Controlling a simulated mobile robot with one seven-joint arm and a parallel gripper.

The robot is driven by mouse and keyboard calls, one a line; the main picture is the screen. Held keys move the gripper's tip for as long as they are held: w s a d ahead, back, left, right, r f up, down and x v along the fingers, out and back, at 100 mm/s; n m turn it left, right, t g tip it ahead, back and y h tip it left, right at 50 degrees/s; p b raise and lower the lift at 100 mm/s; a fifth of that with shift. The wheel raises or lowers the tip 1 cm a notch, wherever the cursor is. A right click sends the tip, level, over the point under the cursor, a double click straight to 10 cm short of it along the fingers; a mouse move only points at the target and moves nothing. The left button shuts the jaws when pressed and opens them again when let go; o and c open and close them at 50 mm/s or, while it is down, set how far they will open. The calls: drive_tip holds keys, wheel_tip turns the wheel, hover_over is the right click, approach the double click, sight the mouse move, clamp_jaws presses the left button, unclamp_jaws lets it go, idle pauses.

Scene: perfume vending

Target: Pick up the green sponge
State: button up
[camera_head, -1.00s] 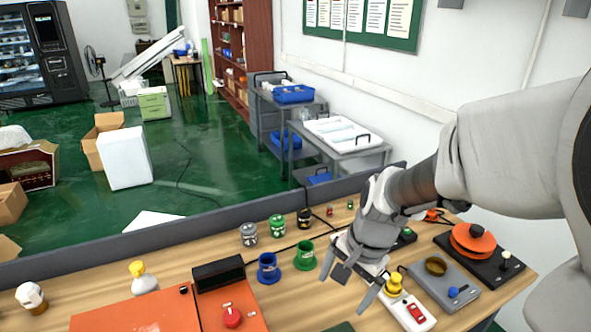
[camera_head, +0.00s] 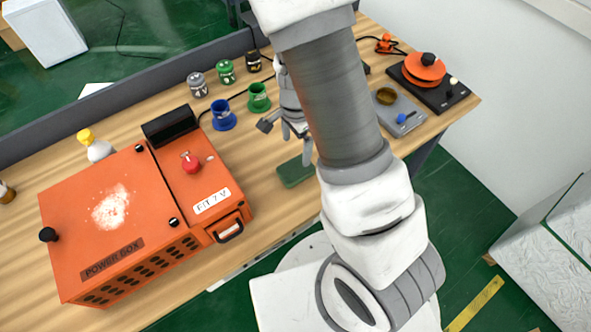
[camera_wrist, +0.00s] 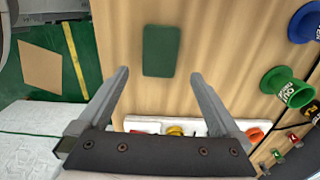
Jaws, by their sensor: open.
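The green sponge (camera_head: 294,171) is a flat dark green block lying on the wooden table near its front edge, to the right of the orange power box. My arm hides part of the area at its right. My gripper (camera_head: 286,140) is open and empty above the table, just behind the sponge in the head view. In the wrist view, the sponge (camera_wrist: 161,51) lies beyond the two spread fingertips, roughly centred between them. My gripper (camera_wrist: 160,75) is apart from it.
The orange power box (camera_head: 111,215) stands left of the sponge. Blue (camera_head: 223,115) and green (camera_head: 259,98) cups stand behind. A grey device (camera_head: 399,113) and a black-based orange device (camera_head: 425,70) sit at the right. The tabletop around the sponge is clear.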

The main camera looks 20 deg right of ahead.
hover_over(298, 167)
drive_tip(key=f, duration=0.4)
drive_tip(key=shift+a, duration=0.25)
drive_tip(key=shift+d+f+b, duration=0.2)
drive_tip(key=shift+f+b, duration=0.2)
drive_tip(key=shift+f, duration=2.2)
drive_tip(key=c, duration=1.1)
drive_tip(key=shift+c, duration=0.3)
drive_tip(key=shift+r, duration=0.15)
drive_tip(key=shift+r, duration=0.6)
wheel_tip(298, 167, up, 3)
drive_tip(key=shift+r+p, duration=0.1)
drive_tip(key=shift+p, duration=0.2)
drive_tip(key=s+d+r, duration=0.6)
drive_tip(key=s+d, duration=0.1)
drive_tip(key=d, duration=0.2)
drive_tip(key=shift+s+r+b, duration=0.15)
drive_tip(key=shift+s+b, duration=0.2)
drive_tip(key=shift+b, duration=0.05)
